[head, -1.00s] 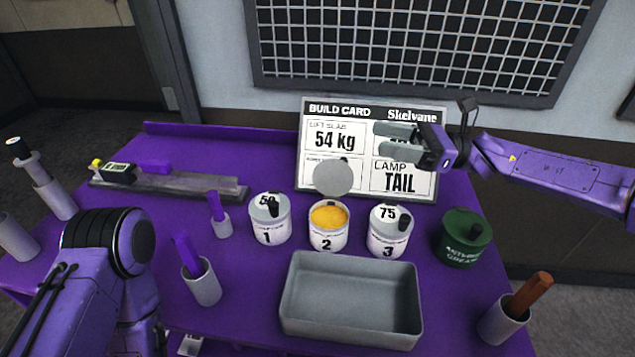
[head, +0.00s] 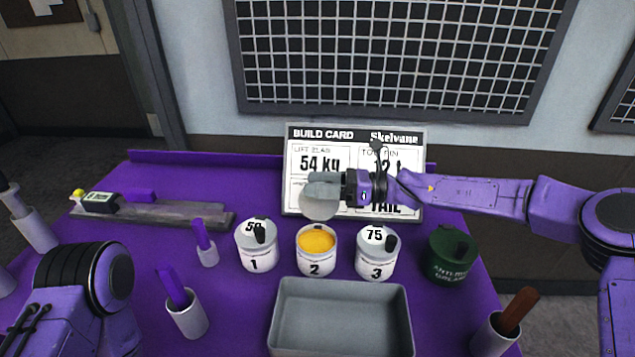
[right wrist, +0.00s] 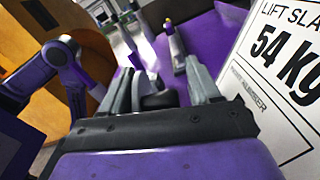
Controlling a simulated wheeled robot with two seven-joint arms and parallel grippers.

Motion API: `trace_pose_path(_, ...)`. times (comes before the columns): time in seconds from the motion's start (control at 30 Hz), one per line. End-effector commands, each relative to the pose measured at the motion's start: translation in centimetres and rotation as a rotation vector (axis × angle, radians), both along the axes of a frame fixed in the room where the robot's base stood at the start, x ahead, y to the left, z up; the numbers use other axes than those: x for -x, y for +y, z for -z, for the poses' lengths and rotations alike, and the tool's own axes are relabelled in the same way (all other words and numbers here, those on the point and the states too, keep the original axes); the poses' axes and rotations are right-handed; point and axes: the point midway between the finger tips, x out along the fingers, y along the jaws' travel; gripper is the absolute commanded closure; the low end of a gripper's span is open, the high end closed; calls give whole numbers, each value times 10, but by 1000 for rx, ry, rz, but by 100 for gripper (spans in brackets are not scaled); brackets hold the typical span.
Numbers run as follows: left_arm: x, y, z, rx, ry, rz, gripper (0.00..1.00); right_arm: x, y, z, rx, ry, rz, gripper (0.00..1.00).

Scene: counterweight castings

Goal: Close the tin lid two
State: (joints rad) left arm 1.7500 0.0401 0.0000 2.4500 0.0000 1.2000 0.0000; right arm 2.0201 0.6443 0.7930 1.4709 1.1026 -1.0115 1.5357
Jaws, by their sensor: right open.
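Tin 2 (head: 316,262), white and numbered 2, stands between two other tins, with yellow contents showing. Its grey lid (head: 318,207) is raised upright at the tin's back edge. My right gripper (head: 318,183) is open at the lid's upper part, its fingers pointing left and overlapping the lid's top in the head view. In the right wrist view, a dark rounded thing (right wrist: 158,100) shows between the open fingers (right wrist: 154,78); I cannot tell whether it is the lid's knob or whether they touch it. My left gripper is not in view.
Tin 1 (head: 257,252) and tin 3 (head: 376,260) are closed, each with a dark knob. A green grease tin (head: 450,262) stands right. A grey tray (head: 340,289) lies in front. The build card (head: 300,135) stands close behind the lid.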

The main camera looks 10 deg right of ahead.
Motion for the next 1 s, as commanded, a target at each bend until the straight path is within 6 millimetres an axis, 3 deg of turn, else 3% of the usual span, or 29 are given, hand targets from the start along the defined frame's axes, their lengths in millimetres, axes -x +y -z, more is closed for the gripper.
trace_pose_path(0.1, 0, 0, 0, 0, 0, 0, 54, 0, 0, 0, 0, 0, 0, 42)
trace_pose_path(0.27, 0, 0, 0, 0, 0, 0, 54, -1, -1, 0, -1, 0, 1, 94)
trace_pose_path(0.3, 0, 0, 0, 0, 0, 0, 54, -1, -1, 0, 0, 0, 2, 100)
trace_pose_path(1.0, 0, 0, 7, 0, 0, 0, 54, 5, -1, -3, 16, -85, 6, 100)
